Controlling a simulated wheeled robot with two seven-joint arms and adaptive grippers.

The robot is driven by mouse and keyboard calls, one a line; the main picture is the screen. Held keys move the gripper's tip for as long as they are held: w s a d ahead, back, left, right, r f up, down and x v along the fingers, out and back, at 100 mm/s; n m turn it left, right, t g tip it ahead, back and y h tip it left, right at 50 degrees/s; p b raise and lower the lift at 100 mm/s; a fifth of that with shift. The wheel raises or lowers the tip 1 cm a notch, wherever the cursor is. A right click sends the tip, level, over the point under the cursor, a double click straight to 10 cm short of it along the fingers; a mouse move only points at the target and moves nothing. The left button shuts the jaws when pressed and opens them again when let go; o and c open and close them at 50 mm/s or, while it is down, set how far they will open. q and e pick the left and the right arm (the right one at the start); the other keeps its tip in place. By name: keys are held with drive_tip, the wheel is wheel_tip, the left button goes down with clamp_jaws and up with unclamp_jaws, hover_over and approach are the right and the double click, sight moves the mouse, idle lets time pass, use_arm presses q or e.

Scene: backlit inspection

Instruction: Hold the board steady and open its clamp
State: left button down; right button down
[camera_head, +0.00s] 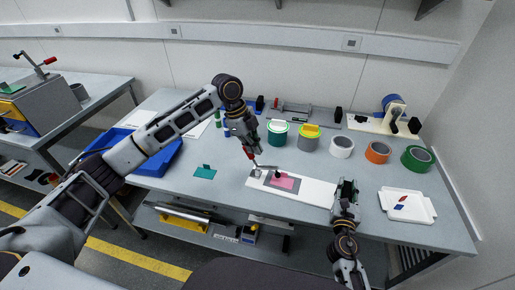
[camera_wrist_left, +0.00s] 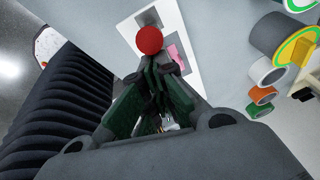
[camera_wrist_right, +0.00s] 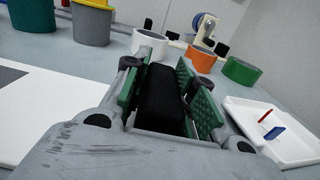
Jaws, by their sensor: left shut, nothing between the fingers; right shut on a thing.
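The white board (camera_head: 315,191) lies on the table, bearing a dark grey patch with a pink piece (camera_head: 287,182). A metal toggle clamp (camera_head: 257,173) stands at its left end, its dark tip over the pink piece and its red-ended handle (camera_head: 249,154) tilted up. My left gripper (camera_head: 246,144) is shut and empty close to the handle's red end (camera_wrist_left: 149,40); whether they touch is unclear. My right gripper (camera_head: 346,188), at the board's right end, is shut on a black block (camera_wrist_right: 163,98). The block's join to the board is hidden.
A white tray (camera_head: 427,205) with red and blue pieces lies at the right. Tape rolls, including white (camera_head: 341,147), orange (camera_head: 377,152) and green (camera_head: 417,158), stand behind the board.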

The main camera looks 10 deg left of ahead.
sight(244, 148)
use_arm(q)
drive_tip(key=a+h, duration=0.1)
drive_tip(key=a+f+h, duration=0.1)
drive_tip(key=a+h, duration=0.1)
drive_tip(key=shift+w+a+f+h, duration=0.15)
drive_tip(key=shift+a+f+h, duration=0.05)
drive_tip(key=shift+a+h, duration=0.1)
use_arm(e)
drive_tip(key=shift+f, duration=0.25)
use_arm(q)
drive_tip(key=a+f+h, duration=0.5)
drive_tip(key=shift+w+f+g, duration=0.2)
drive_tip(key=shift+w+g, duration=0.1)
drive_tip(key=shift+g, duration=0.1)
drive_tip(key=shift+a, duration=0.15)
idle(0.4)
drive_tip(key=r+v, duration=0.1)
drive_tip(key=v, duration=1)
drive_tip(key=shift+s+r, duration=0.15)
drive_tip(key=shift+s, duration=0.25)
idle(0.4)
